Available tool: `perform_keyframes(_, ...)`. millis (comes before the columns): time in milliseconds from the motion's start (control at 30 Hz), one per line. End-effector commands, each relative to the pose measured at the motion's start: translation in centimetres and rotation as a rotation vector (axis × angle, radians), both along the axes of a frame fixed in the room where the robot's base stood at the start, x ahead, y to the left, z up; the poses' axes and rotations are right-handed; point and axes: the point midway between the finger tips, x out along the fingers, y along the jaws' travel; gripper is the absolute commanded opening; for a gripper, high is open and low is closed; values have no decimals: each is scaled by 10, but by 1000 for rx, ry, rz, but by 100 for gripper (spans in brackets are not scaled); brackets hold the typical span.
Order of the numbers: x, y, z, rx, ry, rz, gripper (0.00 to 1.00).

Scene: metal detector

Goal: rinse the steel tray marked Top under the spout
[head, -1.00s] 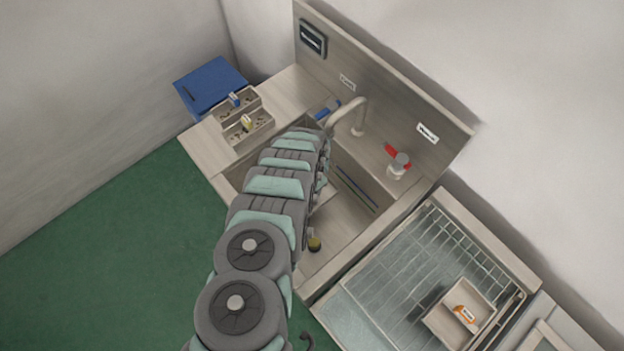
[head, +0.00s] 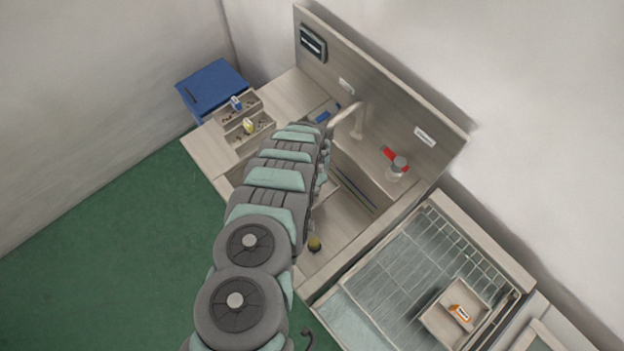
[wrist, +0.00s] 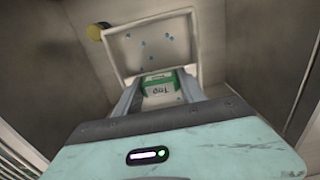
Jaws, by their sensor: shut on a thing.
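The steel tray (wrist: 128,62) with a green and white tag reading "Top" is in the wrist view, tilted, with several small blue spots on its inner face. My gripper (wrist: 157,82) is shut on the tray at its tagged side. In the head view my arm hides the gripper and most of the tray, over the sink basin (head: 345,215). The curved spout (head: 352,112) stands at the back of the sink, up and right of my arm's end. Whether the tray is under the spout, or water runs, I cannot tell.
A blue handle (head: 322,117) and a red handle (head: 394,158) flank the spout. A yellow-topped knob (head: 314,244) sits at the sink's front. A divided box (head: 240,143) stands left. An orange-tagged tray (head: 440,322) lies on the wire rack (head: 425,262) at right.

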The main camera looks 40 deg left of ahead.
Motion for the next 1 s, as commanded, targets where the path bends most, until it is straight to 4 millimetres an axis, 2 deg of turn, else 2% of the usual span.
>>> perform_keyframes(33, 0, 0, 14, 0, 0, 0, 0)
perform_keyframes(800, -1, -1, 117, -1, 2, 0, 0)
perform_keyframes(1000, -1, -1, 122, -2, 1, 1, 0)
